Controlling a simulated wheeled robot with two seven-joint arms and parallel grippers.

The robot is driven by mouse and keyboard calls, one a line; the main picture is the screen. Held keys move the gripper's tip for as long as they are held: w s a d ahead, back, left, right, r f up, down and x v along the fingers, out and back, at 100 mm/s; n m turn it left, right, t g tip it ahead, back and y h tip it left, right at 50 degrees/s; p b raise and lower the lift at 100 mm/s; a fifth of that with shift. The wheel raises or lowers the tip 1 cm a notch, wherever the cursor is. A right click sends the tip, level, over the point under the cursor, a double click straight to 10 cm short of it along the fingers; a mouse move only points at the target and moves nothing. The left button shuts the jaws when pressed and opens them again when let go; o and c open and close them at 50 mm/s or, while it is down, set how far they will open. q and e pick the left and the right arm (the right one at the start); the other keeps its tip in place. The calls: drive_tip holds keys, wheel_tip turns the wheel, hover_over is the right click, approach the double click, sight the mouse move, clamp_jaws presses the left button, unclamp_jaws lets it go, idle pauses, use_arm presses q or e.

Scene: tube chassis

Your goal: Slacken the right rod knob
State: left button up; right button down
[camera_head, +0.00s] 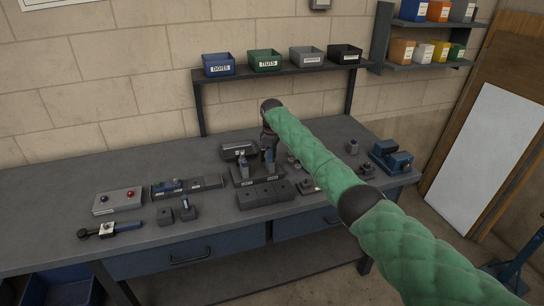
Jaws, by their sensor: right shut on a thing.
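A dark fixture (240,183) with two upright posts stands at the middle of the workbench, in front of a dark grey cylinder (238,150). My right gripper (268,151) points down over the right post of the fixture, at the end of the green-sleeved arm. It is shut on the right rod knob, which the fingers mostly hide. The knob is too small here to tell how far it is turned. My left gripper is out of view.
A box with buttons (118,200), a blue-handled tool (110,229) and small dark blocks (185,209) lie to the left. A blue vise (391,157) sits at the right end. A shelf with labelled bins (264,61) is behind. The workbench's far left (45,215) is clear.

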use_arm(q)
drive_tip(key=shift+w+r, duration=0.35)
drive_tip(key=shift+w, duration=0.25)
use_arm(e)
drive_tip(key=shift+n, duration=0.6)
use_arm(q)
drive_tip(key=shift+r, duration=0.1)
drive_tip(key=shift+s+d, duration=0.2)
use_arm(e)
drive_tip(key=c, duration=1.3)
unclamp_jaws()
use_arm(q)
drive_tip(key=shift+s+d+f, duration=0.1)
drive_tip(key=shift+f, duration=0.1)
use_arm(e)
drive_tip(key=shift+o, duration=0.2)
drive_tip(key=shift+w+r, duration=0.1)
drive_tip(key=shift+r, duration=0.1)
use_arm(q)
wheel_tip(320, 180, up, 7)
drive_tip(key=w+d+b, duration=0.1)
drive_tip(key=b, duration=0.2)
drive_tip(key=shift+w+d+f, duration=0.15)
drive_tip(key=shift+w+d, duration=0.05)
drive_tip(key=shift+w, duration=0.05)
use_arm(e)
drive_tip(key=shift+r, duration=3.65)
